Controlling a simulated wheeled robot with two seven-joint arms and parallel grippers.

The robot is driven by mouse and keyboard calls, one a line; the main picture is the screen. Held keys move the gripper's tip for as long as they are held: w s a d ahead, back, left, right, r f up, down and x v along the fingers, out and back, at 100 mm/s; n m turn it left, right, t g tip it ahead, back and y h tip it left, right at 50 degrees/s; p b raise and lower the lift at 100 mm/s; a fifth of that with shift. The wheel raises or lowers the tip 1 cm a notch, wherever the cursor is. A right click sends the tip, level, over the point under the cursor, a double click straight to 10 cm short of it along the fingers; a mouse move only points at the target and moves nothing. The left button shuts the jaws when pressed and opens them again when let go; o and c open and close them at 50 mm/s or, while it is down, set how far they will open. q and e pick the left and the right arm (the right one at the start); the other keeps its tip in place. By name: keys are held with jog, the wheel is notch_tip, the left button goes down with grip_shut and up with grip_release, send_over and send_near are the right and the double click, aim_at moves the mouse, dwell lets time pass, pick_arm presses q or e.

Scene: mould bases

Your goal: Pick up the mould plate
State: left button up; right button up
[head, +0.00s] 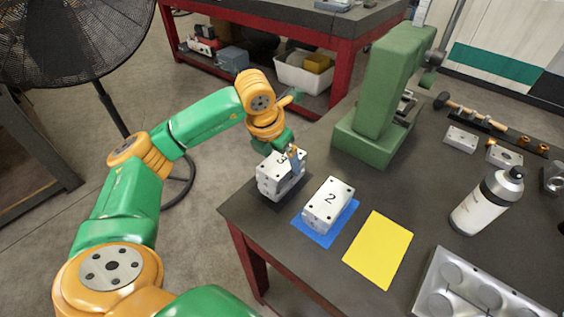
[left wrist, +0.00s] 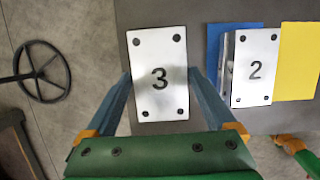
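The mould plate marked 3 (head: 282,176) is a pale metal block with dark holes at its corners, at the table's near left corner. My left gripper (head: 294,152) has its fingers along two opposite sides of it. In the left wrist view, the blue-grey fingers meet the long edges of the plate (left wrist: 160,100), and the gripper looks shut on it. The plate looks larger than its neighbour there and has a dark shadow below it, so it seems a little above the table. A similar plate marked 2 (head: 328,204) lies on a blue mat (head: 340,228).
A yellow mat (head: 378,248) lies right of the blue one. A green press (head: 378,95) stands behind. A white spray bottle (head: 487,200) and a grey mould tray (head: 475,293) are to the right. A black fan (head: 70,40) stands on the floor at left.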

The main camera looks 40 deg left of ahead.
pick_arm(q)
grip_shut()
jog(key=shift+w+r, duration=0.1)
